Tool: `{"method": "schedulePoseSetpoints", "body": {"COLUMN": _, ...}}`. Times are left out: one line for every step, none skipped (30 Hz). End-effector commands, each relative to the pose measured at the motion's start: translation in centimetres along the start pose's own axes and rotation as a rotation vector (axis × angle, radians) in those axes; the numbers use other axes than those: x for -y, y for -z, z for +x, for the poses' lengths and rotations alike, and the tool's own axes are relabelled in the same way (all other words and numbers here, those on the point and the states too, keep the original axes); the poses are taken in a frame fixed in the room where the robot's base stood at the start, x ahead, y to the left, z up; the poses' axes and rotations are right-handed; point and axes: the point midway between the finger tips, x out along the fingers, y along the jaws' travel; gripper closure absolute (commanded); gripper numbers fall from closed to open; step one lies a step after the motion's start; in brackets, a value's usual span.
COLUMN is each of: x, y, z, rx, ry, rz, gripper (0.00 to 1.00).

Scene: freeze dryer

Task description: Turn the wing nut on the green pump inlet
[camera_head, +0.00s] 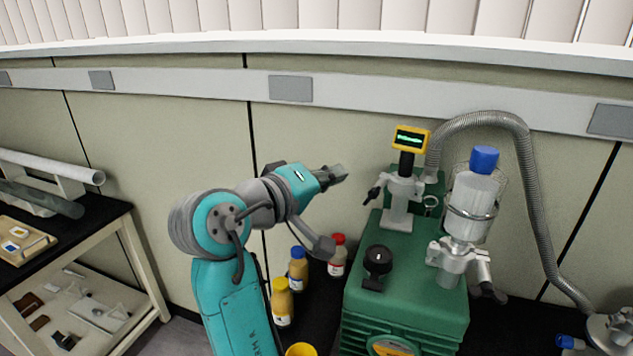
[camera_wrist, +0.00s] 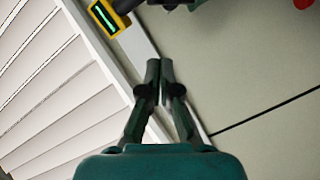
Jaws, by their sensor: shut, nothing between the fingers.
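The green pump (camera_head: 405,285) stands on the dark bench at the right of the head view. A grey clamped inlet fitting (camera_head: 398,205) rises from its top, with a dark wing nut (camera_head: 374,193) sticking out on its left side. My gripper (camera_head: 338,172) is in the air left of the fitting and a little above the wing nut, apart from it. In the wrist view my gripper (camera_wrist: 160,68) has its fingertips together with nothing between them. The wing nut cannot be made out clearly in the wrist view.
A yellow gauge (camera_head: 411,139) tops the fitting; it also shows in the wrist view (camera_wrist: 106,16). A caged flask (camera_head: 472,210) with a blue cap stands to the right, with a second clamp below. A grey hose (camera_head: 530,180) arches behind. Bottles (camera_head: 283,303) stand left of the pump.

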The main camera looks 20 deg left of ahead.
Motion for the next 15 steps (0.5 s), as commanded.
{"method": "schedulePoseSetpoints", "body": {"x": 0.0, "y": -0.1, "z": 1.1, "rx": 0.004, "ry": -0.001, "rz": -0.001, "gripper": 1.0}}
{"method": "schedulePoseSetpoints", "body": {"x": -0.1, "y": -0.1, "z": 1.6, "rx": 0.004, "ry": -0.002, "rz": 0.0, "gripper": 1.0}}
{"method": "schedulePoseSetpoints", "body": {"x": -0.1, "y": -0.1, "z": 2.3, "rx": 0.003, "ry": -0.001, "rz": 0.0, "gripper": 1.0}}
{"method": "schedulePoseSetpoints", "body": {"x": 0.0, "y": -0.1, "z": 2.8, "rx": 0.002, "ry": -0.001, "rz": 0.0, "gripper": 1.0}}
{"method": "schedulePoseSetpoints", "body": {"x": 0.1, "y": -0.4, "z": 3.0, "rx": 0.002, "ry": 0.0, "rz": -0.001, "gripper": 1.0}}
{"method": "schedulePoseSetpoints", "body": {"x": 0.0, "y": -1.2, "z": 3.1, "rx": 0.002, "ry": -0.001, "rz": 0.001, "gripper": 1.0}}
{"method": "schedulePoseSetpoints", "body": {"x": 0.1, "y": -1.6, "z": 3.1, "rx": 0.002, "ry": -0.001, "rz": 0.0, "gripper": 1.0}}
{"method": "schedulePoseSetpoints", "body": {"x": 0.1, "y": -2.0, "z": 3.2, "rx": 0.002, "ry": 0.0, "rz": 0.0, "gripper": 1.0}}
{"method": "schedulePoseSetpoints", "body": {"x": 0.0, "y": -2.4, "z": 3.3, "rx": 0.001, "ry": 0.0, "rz": 0.0, "gripper": 1.0}}
{"method": "schedulePoseSetpoints", "body": {"x": 0.1, "y": -2.7, "z": 3.4, "rx": 0.001, "ry": 0.0, "rz": 0.0, "gripper": 1.0}}
{"method": "schedulePoseSetpoints", "body": {"x": 0.1, "y": -3.0, "z": 3.4, "rx": 0.0, "ry": 0.001, "rz": 0.0, "gripper": 1.0}}
{"method": "schedulePoseSetpoints", "body": {"x": 0.1, "y": -3.2, "z": 3.5, "rx": 0.0, "ry": 0.001, "rz": 0.0, "gripper": 1.0}}
{"method": "schedulePoseSetpoints", "body": {"x": 0.1, "y": -3.4, "z": 3.5, "rx": 0.0, "ry": 0.001, "rz": 0.0, "gripper": 1.0}}
{"method": "schedulePoseSetpoints", "body": {"x": 0.1, "y": -3.6, "z": 3.6, "rx": 0.0, "ry": 0.0, "rz": 0.0, "gripper": 1.0}}
{"method": "schedulePoseSetpoints", "body": {"x": 0.0, "y": -3.7, "z": 3.6, "rx": 0.0, "ry": 0.0, "rz": 0.0, "gripper": 1.0}}
